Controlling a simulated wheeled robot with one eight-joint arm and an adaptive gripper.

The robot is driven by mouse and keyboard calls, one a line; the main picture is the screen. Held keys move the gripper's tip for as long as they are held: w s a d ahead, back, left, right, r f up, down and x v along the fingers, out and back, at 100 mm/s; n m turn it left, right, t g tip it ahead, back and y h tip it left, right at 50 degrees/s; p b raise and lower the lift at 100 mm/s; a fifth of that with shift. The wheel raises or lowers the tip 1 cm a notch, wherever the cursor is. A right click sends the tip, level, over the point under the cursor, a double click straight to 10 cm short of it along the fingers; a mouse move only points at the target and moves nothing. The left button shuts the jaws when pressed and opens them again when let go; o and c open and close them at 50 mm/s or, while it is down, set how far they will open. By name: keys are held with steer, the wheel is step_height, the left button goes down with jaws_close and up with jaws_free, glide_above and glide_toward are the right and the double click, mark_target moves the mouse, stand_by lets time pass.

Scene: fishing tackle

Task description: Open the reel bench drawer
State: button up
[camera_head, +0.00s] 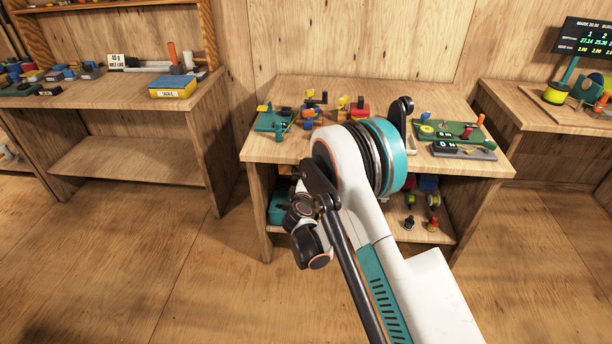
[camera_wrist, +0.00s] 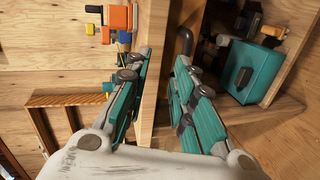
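The reel bench (camera_head: 282,148) stands at the middle of the head view, with my arm across its front. In the wrist view, which is turned sideways, my gripper (camera_wrist: 160,65) is open, its teal fingers apart. A pale wooden panel or edge (camera_wrist: 153,85) of the bench runs between the fingers, with a gap visible on the right side. I cannot tell whether it is the drawer front or the bench top. A dark curved piece (camera_wrist: 185,40), possibly the drawer handle, is just beyond the right finger. The drawer cannot be clearly made out, and my gripper is hidden in the head view.
Small tackle parts and a green tray (camera_head: 448,131) lie on the bench top. A teal box (camera_wrist: 250,72) sits on the lower shelf. Another bench (camera_head: 110,92) stands left and a third (camera_head: 530,105) right. The floor in front is clear.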

step_height(320, 180, down, 6)
steer(key=a+n, duration=0.1)
steer(key=a, duration=0.2)
steer(key=shift+t, duration=0.3)
steer(key=b+x, duration=0.4)
steer(key=x, duration=0.8)
steer(key=shift+w, duration=0.3)
steer(key=shift+d, duration=0.1)
jaws_close()
